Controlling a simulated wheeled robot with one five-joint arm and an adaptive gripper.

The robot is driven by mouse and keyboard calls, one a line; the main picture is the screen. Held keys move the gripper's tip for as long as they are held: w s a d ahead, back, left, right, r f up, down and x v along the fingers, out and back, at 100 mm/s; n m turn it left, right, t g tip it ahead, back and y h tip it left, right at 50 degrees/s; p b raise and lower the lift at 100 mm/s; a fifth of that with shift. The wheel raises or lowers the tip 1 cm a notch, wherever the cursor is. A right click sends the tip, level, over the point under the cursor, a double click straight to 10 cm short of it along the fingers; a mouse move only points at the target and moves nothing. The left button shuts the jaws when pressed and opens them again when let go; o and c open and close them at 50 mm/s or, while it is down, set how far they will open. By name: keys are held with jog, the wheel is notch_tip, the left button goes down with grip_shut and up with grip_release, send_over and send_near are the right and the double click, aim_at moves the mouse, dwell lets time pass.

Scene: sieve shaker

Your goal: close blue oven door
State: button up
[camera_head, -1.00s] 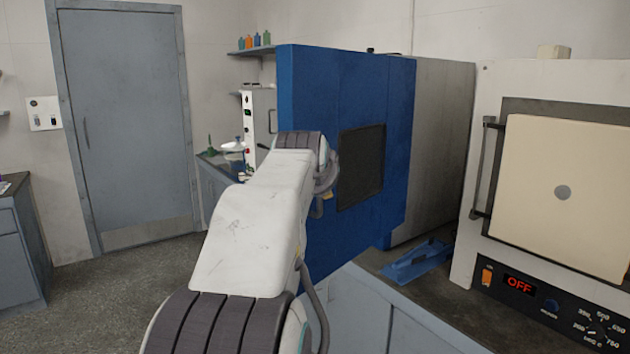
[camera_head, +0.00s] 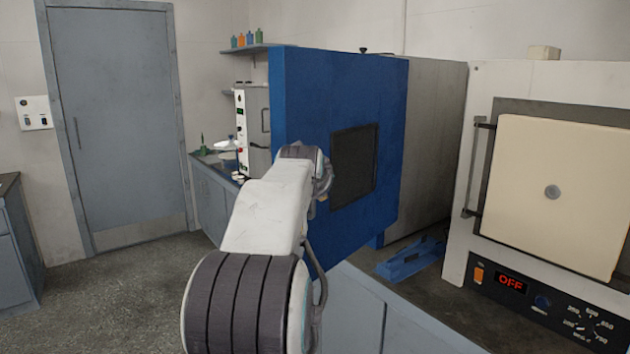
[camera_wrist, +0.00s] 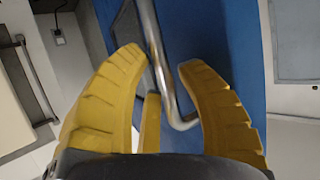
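The blue oven door (camera_head: 305,130) is a tall panel with a dark window (camera_head: 354,165). It juts forward past the counter front in the head view, so it stands open. It fills the middle of the wrist view as a blue surface (camera_wrist: 240,60). I cannot tell whether a finger touches the handle. In the head view my wrist hides the handle and most of the gripper.
The oven's grey body (camera_head: 432,140) stands behind the door. A cream furnace (camera_head: 555,195) reading OFF stands to the right. A blue object (camera_head: 412,260) lies on the dark counter between them. The floor (camera_head: 130,290) at left is clear, before a grey room door (camera_head: 120,130).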

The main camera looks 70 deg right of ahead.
grip_shut()
jog(key=shift+w, duration=0.15)
dwell(0.4)
